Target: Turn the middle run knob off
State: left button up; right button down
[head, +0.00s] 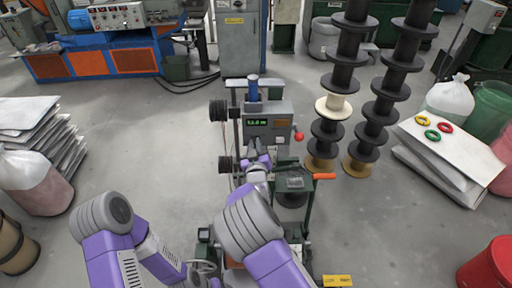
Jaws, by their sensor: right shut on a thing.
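A grey winding machine (268,112) with a green lit display stands in the middle of the head view. My right arm reaches up to its front, and my right gripper (259,163) is shut at the front panel below the display. It is small here and covers the knob that it grips, so the knob's position cannot be seen. My left arm is low on the left, bent towards the lower middle; its gripper cannot be made out.
A red ball-ended lever (298,136) and an orange handle (324,176) stick out on the machine's right. Two tall stacks of black spools (349,50) stand to the right. Paper-like stacks (38,135) lie at the left. Floor between is clear.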

jog(key=shift+a+n, duration=0.1)
jog(key=shift+n, duration=1.6)
jog(key=c, duration=1.1)
grip_release()
jog(key=s, duration=0.7)
jog(key=shift+s+a+p, duration=0.2)
jog(key=shift+s+p, duration=0.1)
